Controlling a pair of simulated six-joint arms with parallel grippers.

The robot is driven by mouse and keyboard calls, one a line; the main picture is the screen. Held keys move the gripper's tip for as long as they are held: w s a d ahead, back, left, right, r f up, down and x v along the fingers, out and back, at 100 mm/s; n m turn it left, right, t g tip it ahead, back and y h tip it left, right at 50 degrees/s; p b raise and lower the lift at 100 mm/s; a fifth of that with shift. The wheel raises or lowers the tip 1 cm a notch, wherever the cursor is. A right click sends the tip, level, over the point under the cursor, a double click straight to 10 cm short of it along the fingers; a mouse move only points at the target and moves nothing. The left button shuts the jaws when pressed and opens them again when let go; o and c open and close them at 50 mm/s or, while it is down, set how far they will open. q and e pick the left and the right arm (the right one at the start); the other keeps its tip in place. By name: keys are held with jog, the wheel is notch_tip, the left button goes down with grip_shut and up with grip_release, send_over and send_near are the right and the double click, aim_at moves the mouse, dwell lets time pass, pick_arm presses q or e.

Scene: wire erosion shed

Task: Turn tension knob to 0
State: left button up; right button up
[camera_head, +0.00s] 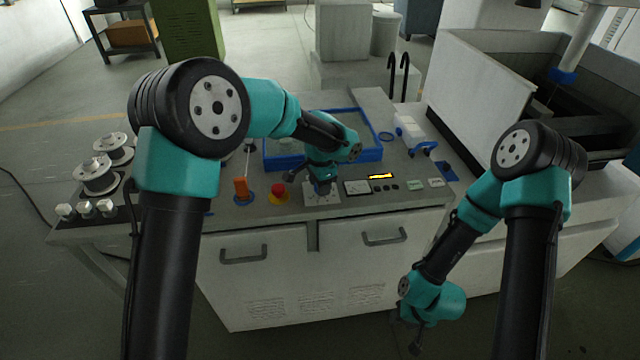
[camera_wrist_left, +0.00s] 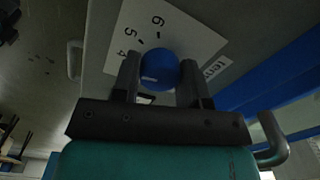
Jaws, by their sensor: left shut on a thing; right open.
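The tension knob is a round blue knob (camera_wrist_left: 160,70) with a pale mark on its face. It stands on a white dial plate (camera_wrist_left: 200,30), where the digits 6, 5 and 4 can be read in the left wrist view. My left gripper (camera_wrist_left: 160,85) is shut on the knob, one finger on each side. In the head view my left gripper (camera_head: 321,188) is over the white dial plate (camera_head: 333,196), and it mostly hides the knob. The 0 mark is not visible. My right gripper (camera_head: 415,335) hangs low in front of the cabinet, away from the knob, and is empty.
A red emergency button (camera_head: 278,190) and an orange switch (camera_head: 241,188) stand left of the dial. A meter (camera_head: 357,187) and a small display (camera_head: 380,176) lie to its right. A blue-rimmed tray (camera_head: 368,155) is behind. Wire spools (camera_head: 95,174) stand at the left.

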pick_arm(q)
jog(key=n, duration=0.4)
jog(key=shift+n, duration=0.3)
jog(key=n, duration=0.4)
jog(key=shift+n, duration=0.3)
jog(key=n, duration=0.4)
jog(key=shift+d+n, duration=0.1)
jog(key=shift+n, duration=0.2)
jog(key=n, duration=1.2)
jog(key=shift+n, duration=0.3)
jog(key=n, duration=0.3)
jog(key=shift+w+n, duration=0.1)
jog(key=shift+n, duration=0.2)
jog(key=n, duration=0.4)
